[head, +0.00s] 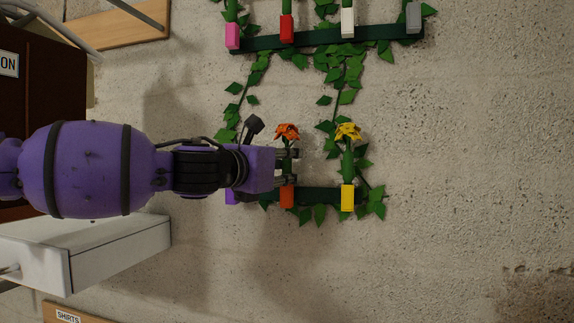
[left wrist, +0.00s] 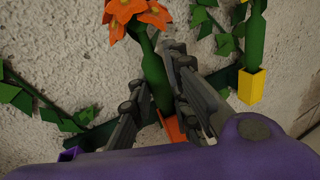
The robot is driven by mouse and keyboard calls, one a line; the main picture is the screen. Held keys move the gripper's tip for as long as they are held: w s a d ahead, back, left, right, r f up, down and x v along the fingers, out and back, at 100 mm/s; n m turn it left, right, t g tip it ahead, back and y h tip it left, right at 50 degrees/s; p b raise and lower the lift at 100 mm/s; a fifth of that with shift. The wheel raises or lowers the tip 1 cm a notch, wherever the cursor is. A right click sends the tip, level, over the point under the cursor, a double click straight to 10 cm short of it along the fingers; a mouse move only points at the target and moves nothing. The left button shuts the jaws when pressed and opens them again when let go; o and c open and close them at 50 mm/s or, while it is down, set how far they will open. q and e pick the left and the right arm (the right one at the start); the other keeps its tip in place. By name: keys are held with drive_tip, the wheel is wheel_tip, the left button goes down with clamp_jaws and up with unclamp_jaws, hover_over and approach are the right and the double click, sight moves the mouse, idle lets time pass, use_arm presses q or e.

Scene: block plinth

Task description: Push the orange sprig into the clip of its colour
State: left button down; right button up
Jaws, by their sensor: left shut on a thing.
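The orange sprig (head: 288,131) has an orange flower on a green stem, which also shows in the left wrist view (left wrist: 156,70). My left gripper (head: 290,166) is shut on its stem, with one finger on each side in the left wrist view (left wrist: 158,90). The sprig is roughly upright, flower up. The orange clip (head: 287,197) is on the lower green rail, straight below the stem. In the left wrist view the stem's lower end meets the orange clip (left wrist: 172,128); the fingers partly hide this, and I cannot tell how deep it sits. My right gripper is not in view.
A yellow sprig (head: 348,131) stands in the yellow clip (head: 348,198) just right. A purple clip (head: 232,197) is partly hidden at left. An upper rail (head: 316,39) carries pink, red, white and grey clips. Leafy vines hang around. The wall at right is bare.

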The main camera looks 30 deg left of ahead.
use_arm(q)
drive_tip(key=shift+f+p, duration=0.45)
drive_tip(key=shift+f, duration=0.25)
idle(4.4)
drive_tip(key=c, duration=1.6)
unclamp_jaws()
drive_tip(key=shift+a, duration=0.15)
drive_tip(key=shift+s+d, duration=0.2)
drive_tip(key=shift+s, duration=0.3)
drive_tip(key=s, duration=0.1)
drive_tip(key=s+r, duration=0.1)
drive_tip(key=s, duration=0.1)
drive_tip(key=shift+a, duration=0.2)
drive_tip(key=s, duration=0.5)
drive_tip(key=s+a, duration=0.1)
drive_tip(key=s, duration=0.2)
drive_tip(key=shift+a+r, duration=0.1)
drive_tip(key=shift+r, duration=0.15)
